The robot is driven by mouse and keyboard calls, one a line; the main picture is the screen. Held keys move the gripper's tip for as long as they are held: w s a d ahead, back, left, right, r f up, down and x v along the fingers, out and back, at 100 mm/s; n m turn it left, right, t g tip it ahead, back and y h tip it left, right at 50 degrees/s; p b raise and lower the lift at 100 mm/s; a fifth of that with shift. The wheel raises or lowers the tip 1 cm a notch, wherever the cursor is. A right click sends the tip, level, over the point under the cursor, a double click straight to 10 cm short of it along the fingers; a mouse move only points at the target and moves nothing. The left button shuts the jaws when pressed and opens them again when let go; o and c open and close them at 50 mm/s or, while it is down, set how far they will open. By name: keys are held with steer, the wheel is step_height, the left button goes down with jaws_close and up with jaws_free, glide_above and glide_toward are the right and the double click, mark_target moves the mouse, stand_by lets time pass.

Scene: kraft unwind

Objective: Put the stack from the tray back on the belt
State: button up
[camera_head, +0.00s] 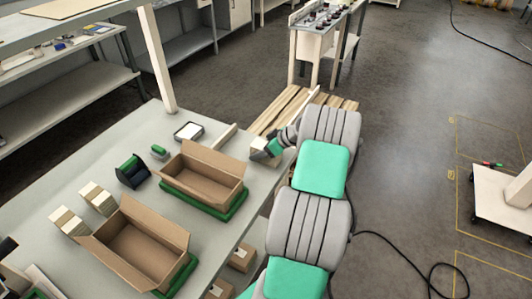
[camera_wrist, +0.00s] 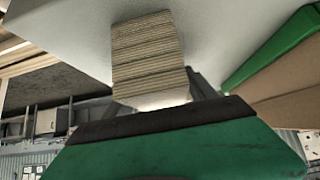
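A small pale stack (camera_head: 263,159) is at the far right edge of the grey table (camera_head: 215,240), by my gripper (camera_head: 268,147). In the wrist view the layered brown stack (camera_wrist: 150,60) shows just beyond a green finger with a dark pad, against the pale table surface. The pad overlaps one end of the stack. The other finger is not clearly seen, so whether the gripper is shut on the stack or only beside it cannot be told. I cannot make out a belt or tell which surface is the tray.
Two open cardboard boxes (camera_head: 205,176) (camera_head: 143,243) sit on green bases on the table. Paler stacks (camera_head: 68,222) (camera_head: 97,198) stand at the left. A dark green dispenser (camera_head: 131,171) and a small white-topped square item (camera_head: 188,131) lie behind. Wooden slats (camera_head: 285,108) are beyond the table.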

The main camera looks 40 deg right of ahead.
steer(key=c, duration=1.2)
jaws_close()
steer(key=shift+r, duration=0.15)
